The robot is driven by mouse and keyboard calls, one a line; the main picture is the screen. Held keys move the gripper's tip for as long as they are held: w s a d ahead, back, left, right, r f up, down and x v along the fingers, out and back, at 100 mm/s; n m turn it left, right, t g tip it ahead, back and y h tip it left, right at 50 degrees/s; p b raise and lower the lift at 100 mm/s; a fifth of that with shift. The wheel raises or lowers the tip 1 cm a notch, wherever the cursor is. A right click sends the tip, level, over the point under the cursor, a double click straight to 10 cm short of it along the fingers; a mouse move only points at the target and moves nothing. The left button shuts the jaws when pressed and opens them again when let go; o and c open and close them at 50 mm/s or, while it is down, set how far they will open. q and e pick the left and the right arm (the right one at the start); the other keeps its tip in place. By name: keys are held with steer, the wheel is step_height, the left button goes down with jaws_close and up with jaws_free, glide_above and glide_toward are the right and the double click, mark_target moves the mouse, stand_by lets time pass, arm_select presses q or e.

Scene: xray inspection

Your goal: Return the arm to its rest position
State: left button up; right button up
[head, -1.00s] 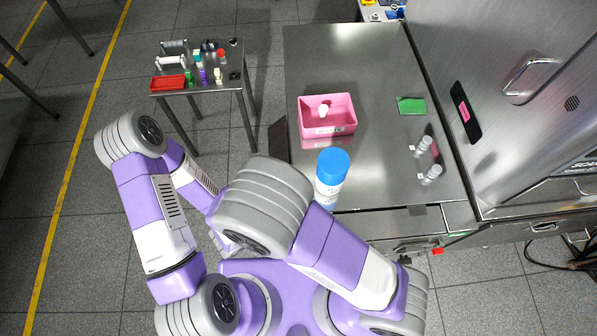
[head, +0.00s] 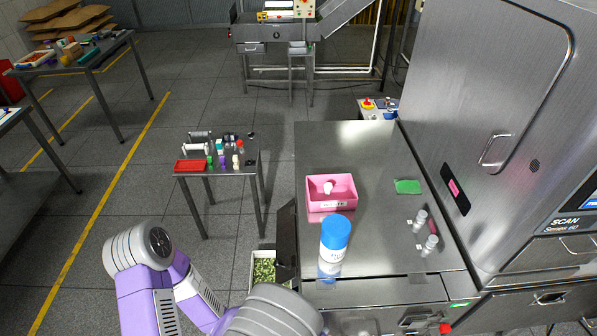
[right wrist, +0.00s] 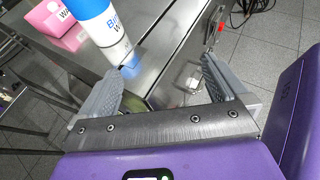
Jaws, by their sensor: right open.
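My right gripper (right wrist: 165,85) is open in the right wrist view, with two grey fingers apart and nothing between them. Beyond it stands a white bottle with a blue cap (right wrist: 98,22), on the steel table. In the head view this bottle (head: 334,242) stands upright near the table's front edge, in front of the pink box (head: 331,205). The right gripper is not visible in the head view. Parts of my purple and grey arms show at the lower left and bottom of the head view. My left gripper is out of view.
The steel table (head: 375,240) also bears a green cloth-like piece (head: 407,186) and small vials (head: 419,221). A large steel machine (head: 485,110) stands at right. A small side table (head: 215,175) with several items is at left.

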steer(key=s+d+f+m+g+y, duration=0.65)
steer(key=f+m+g+y, duration=0.2)
steer(key=m+g, duration=0.45)
arm_select(q)
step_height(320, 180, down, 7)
steer(key=b, duration=0.7)
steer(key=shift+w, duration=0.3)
arm_select(e)
steer(key=w+d+f+m+t+y, duration=0.1)
steer(key=w+f+m+t+y, duration=0.1)
steer(key=f+m, duration=0.5)
steer(key=w+f+m+t+y, duration=0.2)
steer(key=f+m+t+y, duration=0.1)
steer(key=f+m, duration=0.5)
steer(key=shift+d+f+y, duration=0.35)
steer(key=shift+f+y, duration=0.3)
steer(key=shift+f, duration=1.2)
